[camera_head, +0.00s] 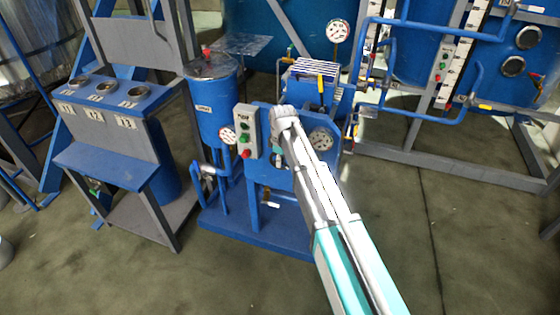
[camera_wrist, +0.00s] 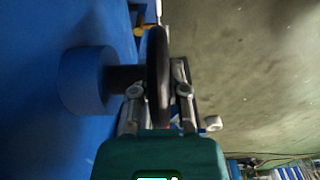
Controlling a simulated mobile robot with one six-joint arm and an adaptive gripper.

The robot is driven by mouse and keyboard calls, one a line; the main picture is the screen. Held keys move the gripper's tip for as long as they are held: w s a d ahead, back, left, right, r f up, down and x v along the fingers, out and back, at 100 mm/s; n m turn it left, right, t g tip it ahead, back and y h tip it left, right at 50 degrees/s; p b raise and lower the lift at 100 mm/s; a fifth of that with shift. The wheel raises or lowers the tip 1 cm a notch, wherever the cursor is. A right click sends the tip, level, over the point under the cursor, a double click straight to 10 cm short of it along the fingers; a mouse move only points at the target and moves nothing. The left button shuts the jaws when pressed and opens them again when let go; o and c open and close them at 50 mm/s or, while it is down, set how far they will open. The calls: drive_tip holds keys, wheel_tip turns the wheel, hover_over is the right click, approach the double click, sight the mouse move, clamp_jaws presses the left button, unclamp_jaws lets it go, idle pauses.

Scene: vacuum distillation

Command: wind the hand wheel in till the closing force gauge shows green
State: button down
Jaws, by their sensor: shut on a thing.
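The hand wheel (camera_wrist: 158,62) shows edge-on in the wrist view as a dark disc on a short dark shaft, which comes out of a round blue boss (camera_wrist: 86,80). My gripper (camera_wrist: 159,92) is shut on the wheel's rim, one finger on each side. In the head view my arm hides the wheel and most of my gripper. I cannot tell which is the closing force gauge; both are too small to read.
A grey control box (camera_head: 246,131) with green and red buttons stands close left of my wrist. A blue tank (camera_head: 214,110) is behind it, and blue pipes (camera_head: 420,118) run at the right. The floor (camera_head: 440,240) at the front right is clear.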

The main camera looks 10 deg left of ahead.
drive_tip(key=shift+y, duration=1.1)
drive_tip(key=c, duration=0.6)
unclamp_jaws()
drive_tip(key=shift+c, duration=0.2)
drive_tip(key=shift+h, duration=0.3)
